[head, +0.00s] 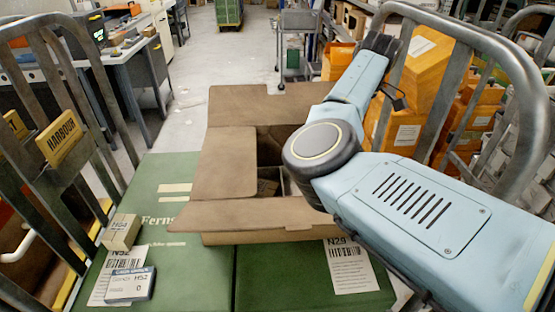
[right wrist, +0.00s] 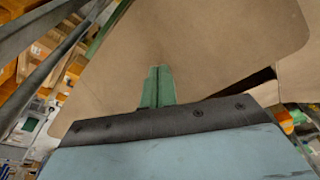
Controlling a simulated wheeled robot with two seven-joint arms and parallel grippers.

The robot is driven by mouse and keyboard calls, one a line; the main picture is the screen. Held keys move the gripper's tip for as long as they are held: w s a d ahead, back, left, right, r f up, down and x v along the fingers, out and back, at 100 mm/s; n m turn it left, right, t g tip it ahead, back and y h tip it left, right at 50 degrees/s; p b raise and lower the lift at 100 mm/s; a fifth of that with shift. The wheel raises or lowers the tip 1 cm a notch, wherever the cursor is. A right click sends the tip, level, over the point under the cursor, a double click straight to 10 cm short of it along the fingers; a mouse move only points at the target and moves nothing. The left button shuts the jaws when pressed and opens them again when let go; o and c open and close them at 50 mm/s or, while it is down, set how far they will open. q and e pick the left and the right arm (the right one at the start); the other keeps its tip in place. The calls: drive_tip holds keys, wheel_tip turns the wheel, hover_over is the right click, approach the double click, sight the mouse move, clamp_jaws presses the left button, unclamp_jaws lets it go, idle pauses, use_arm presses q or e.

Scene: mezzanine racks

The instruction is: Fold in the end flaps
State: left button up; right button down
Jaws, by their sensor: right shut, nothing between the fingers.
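An open brown cardboard box (head: 265,239) stands on green cartons. The far flap (head: 255,105) and near flap (head: 255,214) spread outward. My right arm crosses the box's right side and hides the right end flap in the head view. In the right wrist view, my right gripper's green fingers (right wrist: 157,87) are together and empty, in front of a broad cardboard flap (right wrist: 215,50). I cannot tell whether they touch it. My left gripper is out of view.
Metal cage rails (head: 530,120) rise at both sides. A small brown carton (head: 121,232) and a grey-white box (head: 130,284) sit on the green carton (head: 165,190) at left. Orange cartons (head: 425,65) stand beyond the right rail.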

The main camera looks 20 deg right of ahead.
drive_tip(key=shift+f+b, duration=1.35)
drive_tip(key=shift+f, duration=0.8)
wheel_tip(320, 180, up, 14)
drive_tip(key=p, duration=0.8)
drive_tip(key=shift+p, duration=0.3)
